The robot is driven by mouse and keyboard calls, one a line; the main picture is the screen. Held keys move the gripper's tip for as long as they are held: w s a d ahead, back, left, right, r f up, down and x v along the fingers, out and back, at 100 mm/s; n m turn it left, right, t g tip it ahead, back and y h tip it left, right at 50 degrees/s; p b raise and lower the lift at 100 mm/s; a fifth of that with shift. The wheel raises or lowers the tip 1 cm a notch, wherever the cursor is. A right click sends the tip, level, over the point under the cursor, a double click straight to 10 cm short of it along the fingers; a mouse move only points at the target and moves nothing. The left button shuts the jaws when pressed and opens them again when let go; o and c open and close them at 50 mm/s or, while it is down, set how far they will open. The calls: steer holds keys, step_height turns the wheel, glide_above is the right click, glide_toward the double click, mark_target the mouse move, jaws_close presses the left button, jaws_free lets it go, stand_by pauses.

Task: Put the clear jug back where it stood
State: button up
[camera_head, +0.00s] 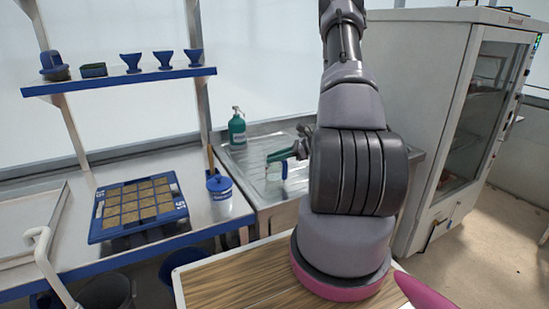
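My gripper (284,155) is small and far off in the head view, reaching left from behind my arm over the metal sink unit. A small clear vessel, which looks like the clear jug (274,172), is just below the fingertips at the sink's drainer. The fingers overlap its top in the picture. I cannot tell whether they touch or grip it, or whether it stands on the metal. My arm hides what lies right of it.
A teal pump bottle (237,132) stands at the back of the sink unit (262,209). Left are a blue-and-white tub (219,186) and a blue seed tray (97,222) on the bench. A shelf (110,80) holds blue funnels. A white cabinet (425,85) stands right.

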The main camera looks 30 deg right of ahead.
steer(key=shift+o, duration=1.2)
